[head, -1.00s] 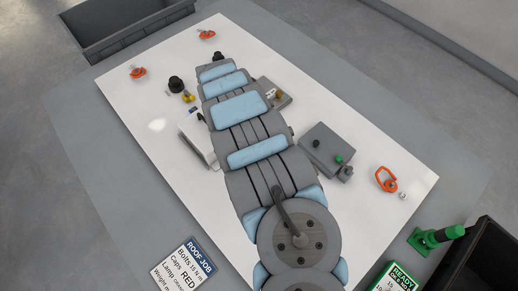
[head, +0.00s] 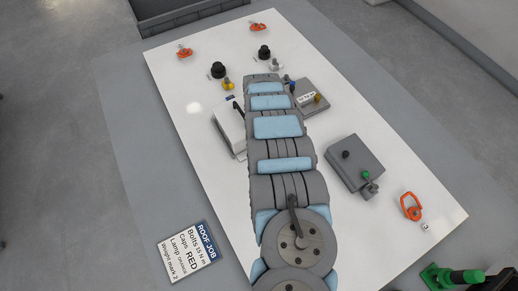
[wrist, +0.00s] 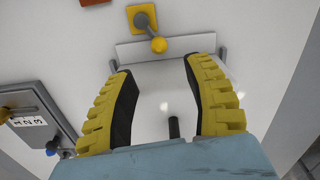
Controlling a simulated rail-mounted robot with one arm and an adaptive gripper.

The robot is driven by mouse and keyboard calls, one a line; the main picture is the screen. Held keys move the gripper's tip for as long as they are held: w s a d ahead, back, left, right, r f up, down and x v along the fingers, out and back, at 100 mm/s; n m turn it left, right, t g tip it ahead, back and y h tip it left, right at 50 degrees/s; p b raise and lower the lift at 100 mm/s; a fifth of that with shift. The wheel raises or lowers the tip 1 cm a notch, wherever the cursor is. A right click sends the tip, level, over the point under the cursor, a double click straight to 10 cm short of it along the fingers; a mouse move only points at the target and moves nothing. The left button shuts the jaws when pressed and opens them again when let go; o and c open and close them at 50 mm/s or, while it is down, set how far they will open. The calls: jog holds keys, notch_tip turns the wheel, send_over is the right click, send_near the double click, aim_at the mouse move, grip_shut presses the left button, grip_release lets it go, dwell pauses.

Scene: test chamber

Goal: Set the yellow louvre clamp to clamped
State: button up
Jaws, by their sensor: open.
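The yellow louvre clamp (wrist: 145,20) shows at the top of the wrist view. It has a yellow base plate and a grey lever with a yellow ball at its end; the lever points down and slightly right in that view. In the head view it is a small yellow piece (head: 228,84) left of my arm's far end. My gripper (wrist: 160,75) is open and empty in the wrist view, with its yellow-backed, black-faced fingers wide apart. The clamp lies beyond the fingertips, apart from them. In the head view my arm hides the gripper.
A white panel (wrist: 165,50) lies between the fingertips and the clamp. A grey box (head: 312,97) with numbered label and knobs stands right of my arm; another grey box (head: 355,163) is nearer. Black knobs (head: 218,70) and orange clips (head: 185,52) are at the far end.

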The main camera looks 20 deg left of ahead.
jog(key=shift+f+b, duration=1.5)
jog(key=shift+f, duration=3.2)
jog(key=shift+c, duration=0.2)
grip_shut()
